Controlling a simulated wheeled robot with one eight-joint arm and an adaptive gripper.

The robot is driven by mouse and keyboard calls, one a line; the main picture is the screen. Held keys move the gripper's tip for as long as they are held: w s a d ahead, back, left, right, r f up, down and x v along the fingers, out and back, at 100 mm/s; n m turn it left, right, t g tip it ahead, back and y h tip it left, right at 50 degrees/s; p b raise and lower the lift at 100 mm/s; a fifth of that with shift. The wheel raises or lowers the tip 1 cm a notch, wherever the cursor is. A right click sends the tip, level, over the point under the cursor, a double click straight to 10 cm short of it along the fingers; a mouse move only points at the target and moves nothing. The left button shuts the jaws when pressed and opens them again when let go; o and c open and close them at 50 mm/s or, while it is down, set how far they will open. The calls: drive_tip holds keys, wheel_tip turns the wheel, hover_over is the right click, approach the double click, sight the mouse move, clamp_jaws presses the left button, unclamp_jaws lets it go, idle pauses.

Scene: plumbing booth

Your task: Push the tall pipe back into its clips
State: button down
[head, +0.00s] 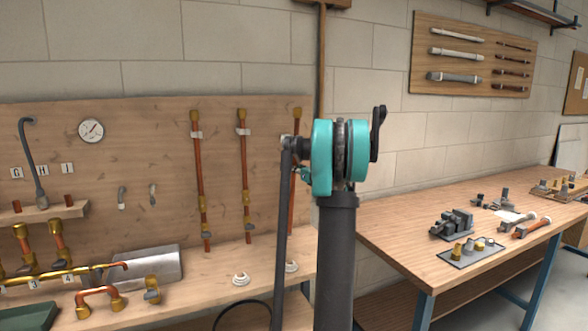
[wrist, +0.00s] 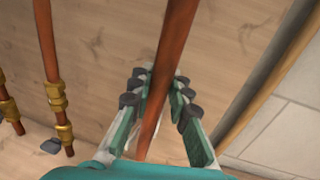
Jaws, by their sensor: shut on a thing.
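The tall copper pipe (wrist: 172,50) runs between the fingers of my gripper (wrist: 157,92) in the wrist view. The jaws are shut on it. In the head view this pipe looks to be the rightmost of three upright pipes (head: 291,205) at the wooden board. My arm hides its middle there and most of my gripper, of which a teal bit (head: 304,175) shows. Its clips are hidden, and I cannot tell whether it sits in them. The left pipe (head: 199,165) and the middle pipe (head: 244,160) stand upright, each with a white clip near the top.
Brass fittings (wrist: 55,97) sit on the neighbouring pipe, left of my gripper. A wooden post (head: 322,60) stands right of the board (head: 150,145). White round pieces (head: 240,279) lie on the bench below. A second bench (head: 400,225) with parts stands to the right.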

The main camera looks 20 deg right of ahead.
drive_tip(key=shift+w+a+r+g, duration=0.15)
drive_tip(key=shift+w+g, duration=0.35)
drive_tip(key=shift+w, duration=1)
drive_tip(key=shift+w+d+r+g, duration=0.1)
drive_tip(key=shift+w+g, duration=0.4)
drive_tip(key=shift+w, duration=0.95)
drive_tip(key=c, duration=1.4)
unclamp_jaws()
drive_tip(key=v, duration=1.2)
drive_tip(key=shift+a, duration=0.15)
